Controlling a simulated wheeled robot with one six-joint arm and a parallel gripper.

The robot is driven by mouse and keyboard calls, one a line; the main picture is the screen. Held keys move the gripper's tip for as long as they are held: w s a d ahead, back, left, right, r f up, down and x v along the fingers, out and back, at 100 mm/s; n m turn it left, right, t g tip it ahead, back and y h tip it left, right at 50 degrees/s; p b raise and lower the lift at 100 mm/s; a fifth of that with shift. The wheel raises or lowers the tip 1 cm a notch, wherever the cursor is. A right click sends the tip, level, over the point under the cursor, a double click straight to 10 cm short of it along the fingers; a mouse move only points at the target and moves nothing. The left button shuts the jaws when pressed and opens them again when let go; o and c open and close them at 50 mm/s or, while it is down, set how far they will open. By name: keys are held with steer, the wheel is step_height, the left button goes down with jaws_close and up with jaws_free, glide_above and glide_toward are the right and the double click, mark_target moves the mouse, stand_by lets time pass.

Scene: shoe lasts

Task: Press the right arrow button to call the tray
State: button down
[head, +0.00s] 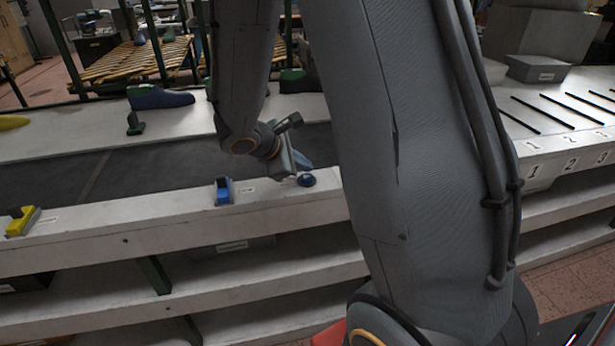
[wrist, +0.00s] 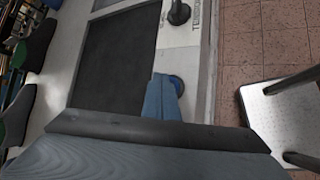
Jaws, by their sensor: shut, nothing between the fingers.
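The fingers (wrist: 163,98) overlap the button's left edge in the wrist view. I cannot tell whether they touch it. No tray can be made out.
A blue block-shaped device (head: 223,190) and a yellow one (head: 22,221) stand on the same ledge to the left. A black knob (wrist: 178,12) is on the ledge in the wrist view. Shoe lasts, one blue (head: 158,97), stand behind the belt (head: 150,172).

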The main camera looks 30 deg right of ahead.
steer(key=shift+f, duration=0.15)
steer(key=shift+f+b, duration=0.3)
steer(key=shift+b, duration=0.25)
